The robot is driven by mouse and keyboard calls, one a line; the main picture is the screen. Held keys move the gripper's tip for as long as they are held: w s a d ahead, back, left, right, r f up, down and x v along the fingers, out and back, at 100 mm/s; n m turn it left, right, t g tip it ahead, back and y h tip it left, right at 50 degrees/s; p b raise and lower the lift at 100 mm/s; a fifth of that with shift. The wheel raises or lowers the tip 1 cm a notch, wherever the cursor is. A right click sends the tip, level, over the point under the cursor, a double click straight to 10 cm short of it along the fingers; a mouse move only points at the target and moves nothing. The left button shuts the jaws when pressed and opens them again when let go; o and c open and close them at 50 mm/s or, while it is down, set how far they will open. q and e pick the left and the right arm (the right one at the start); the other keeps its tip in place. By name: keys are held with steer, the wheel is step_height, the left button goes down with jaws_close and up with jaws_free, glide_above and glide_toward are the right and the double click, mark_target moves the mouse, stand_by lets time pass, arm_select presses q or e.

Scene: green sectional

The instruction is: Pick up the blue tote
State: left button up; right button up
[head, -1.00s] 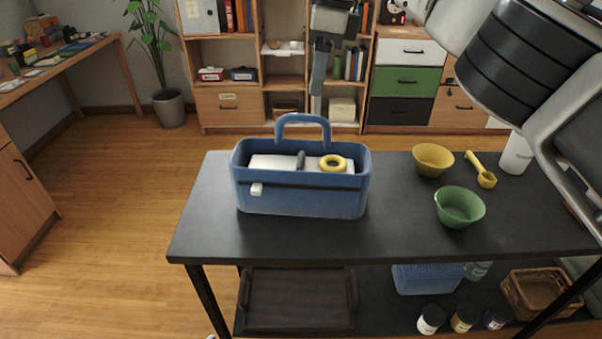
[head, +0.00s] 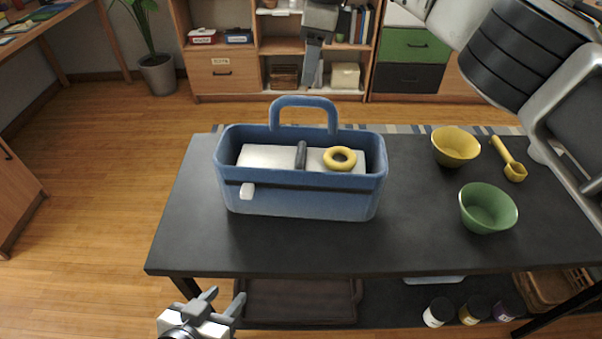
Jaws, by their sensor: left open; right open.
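The blue tote (head: 300,205) stands upright on the dark table, left of its middle, with its arched handle up. Inside it show a flat white item (head: 265,156), a dark grey upright piece and a yellow ring (head: 340,153). My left gripper (head: 226,296) is open and empty at the bottom left, in front of the table's front edge and apart from the tote. My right gripper (head: 313,78) is open and points down, just above the tote's handle in the picture; I see no contact, and its depth relative to the handle is unclear.
On the table's right are a yellow bowl (head: 456,144), a green bowl (head: 487,207) and a yellow scoop (head: 511,160). The dark table (head: 400,245) is clear in front of the tote. A lower shelf holds a brown tray (head: 295,300) and jars. Shelving stands behind.

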mark_target(304, 97)
steer(key=shift+w+a+f+p, duration=0.1)
steer(key=shift+a+f, duration=0.1)
steer(key=shift+f, duration=1.15)
steer(key=shift+a+f+p, duration=0.15)
steer(key=shift+a+f, duration=0.05)
steer(key=shift+f, duration=1.15)
steer(key=shift+w+a+f+p, duration=0.1)
steer(key=shift+a+f, duration=0.1)
steer(key=shift+f, duration=1.15)
steer(key=shift+f, duration=0.25)
steer(key=shift+r, duration=0.1)
jaws_close()
